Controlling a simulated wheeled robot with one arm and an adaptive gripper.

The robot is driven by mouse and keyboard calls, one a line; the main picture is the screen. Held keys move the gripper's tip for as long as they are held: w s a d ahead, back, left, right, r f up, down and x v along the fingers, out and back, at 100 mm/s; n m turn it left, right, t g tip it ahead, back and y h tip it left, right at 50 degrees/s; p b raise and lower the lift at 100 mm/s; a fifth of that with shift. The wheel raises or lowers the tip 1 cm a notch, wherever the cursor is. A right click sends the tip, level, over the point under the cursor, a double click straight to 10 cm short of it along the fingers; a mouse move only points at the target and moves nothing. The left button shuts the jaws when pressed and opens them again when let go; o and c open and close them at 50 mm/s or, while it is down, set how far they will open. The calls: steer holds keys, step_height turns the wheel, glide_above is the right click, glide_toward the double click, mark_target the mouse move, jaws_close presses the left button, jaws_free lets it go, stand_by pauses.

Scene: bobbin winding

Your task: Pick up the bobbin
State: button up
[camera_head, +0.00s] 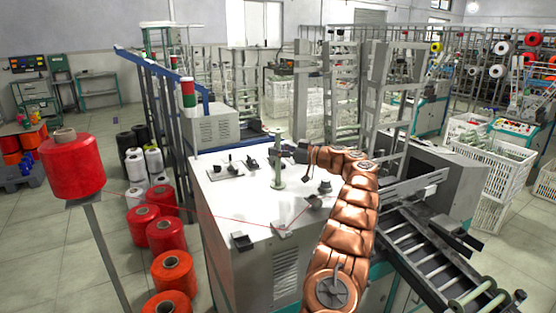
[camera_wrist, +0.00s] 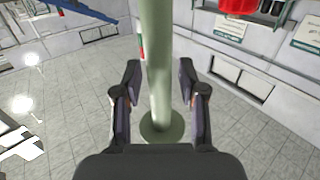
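The bobbin (camera_head: 278,172) is a pale green spool with a thin shaft and round end flanges. It stands upright on the white machine top (camera_head: 228,190) in the head view. My gripper (camera_head: 282,152) is at its shaft, reaching in from the right. In the wrist view the bobbin's shaft (camera_wrist: 158,70) runs between the two dark fingers of my gripper (camera_wrist: 159,75), with a flange lower down. The fingers are open, with a gap showing on each side of the shaft.
Small dark fixtures (camera_head: 253,164) and an angled block (camera_head: 314,201) sit on the machine top. A red yarn cone (camera_head: 72,168) stands on a post at left, with a red thread crossing the top. A roller conveyor (camera_head: 420,255) lies at right, near white crates (camera_head: 490,172).

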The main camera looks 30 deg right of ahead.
jaws_close()
stand_by(0.3)
